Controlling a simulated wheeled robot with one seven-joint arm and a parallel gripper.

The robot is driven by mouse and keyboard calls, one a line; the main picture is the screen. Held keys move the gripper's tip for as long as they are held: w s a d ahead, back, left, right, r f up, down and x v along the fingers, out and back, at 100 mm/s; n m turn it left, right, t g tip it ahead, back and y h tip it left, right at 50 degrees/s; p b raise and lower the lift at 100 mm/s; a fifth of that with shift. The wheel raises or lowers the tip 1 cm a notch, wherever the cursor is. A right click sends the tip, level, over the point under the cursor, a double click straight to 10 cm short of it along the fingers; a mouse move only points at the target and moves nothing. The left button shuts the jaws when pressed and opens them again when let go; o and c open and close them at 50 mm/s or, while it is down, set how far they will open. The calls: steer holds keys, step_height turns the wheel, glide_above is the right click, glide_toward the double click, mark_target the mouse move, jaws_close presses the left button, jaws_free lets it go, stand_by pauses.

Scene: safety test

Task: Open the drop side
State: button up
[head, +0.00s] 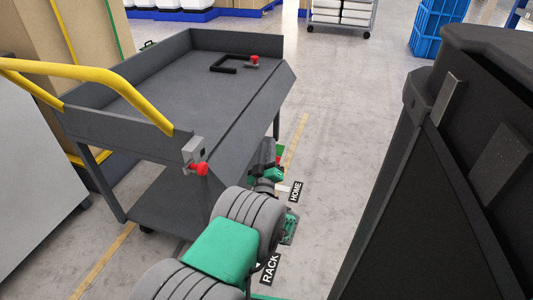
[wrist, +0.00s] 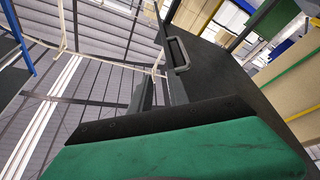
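The grey cart (head: 165,85) stands left of centre in the head view. Its long right-hand side panel (head: 262,110) appears to slope outward; its exact angle is hard to judge. A red-knobbed latch (head: 198,168) sits at the near corner. My gripper (head: 268,171) is low beside the cart's right side, partly hidden by my arm. In the wrist view a handle (wrist: 178,53) shows on a dark panel beyond my green gripper body.
A yellow push bar (head: 95,78) is on the cart's near left end. A large dark object (head: 455,150) fills the right side. Cardboard boxes (head: 85,35) stand behind left. A blue crate (head: 432,25) and a white-bin rack (head: 342,14) are farther back.

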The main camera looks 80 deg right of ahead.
steer(key=shift+v, duration=0.95)
steer(key=shift+w, duration=0.15)
